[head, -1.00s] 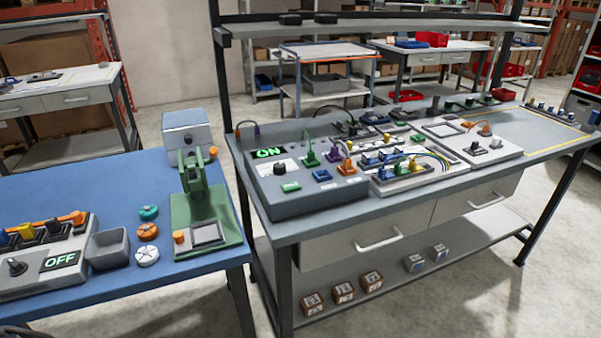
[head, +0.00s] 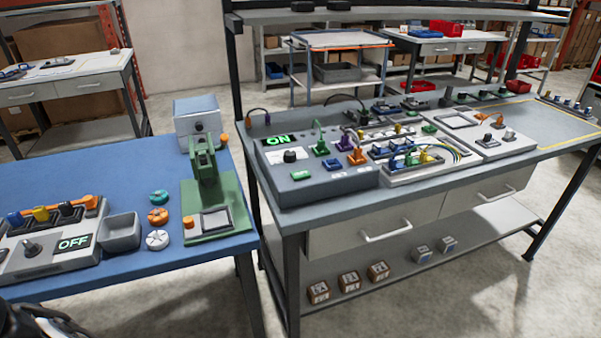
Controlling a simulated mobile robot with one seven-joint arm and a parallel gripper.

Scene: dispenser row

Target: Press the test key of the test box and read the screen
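A grey box (head: 325,186) with a lit screen (head: 278,141) reading ON stands at the left end of the grey bench. It has a black knob (head: 290,156), a green key (head: 300,175), a blue key (head: 325,169), and green, purple and orange plugs. A second, light grey box (head: 30,262) with a screen (head: 74,243) reading OFF stands on the blue table, with a lever and several coloured plugs. I cannot tell from labels which is the test box. My gripper's fingers are not in view.
A green press (head: 207,190) and a grey bin (head: 121,233) stand on the blue table (head: 80,182) beside three round knobs. A narrow gap separates it from the grey bench (head: 420,190). A dark part, probably mine, shows at bottom left. Floor is clear in front.

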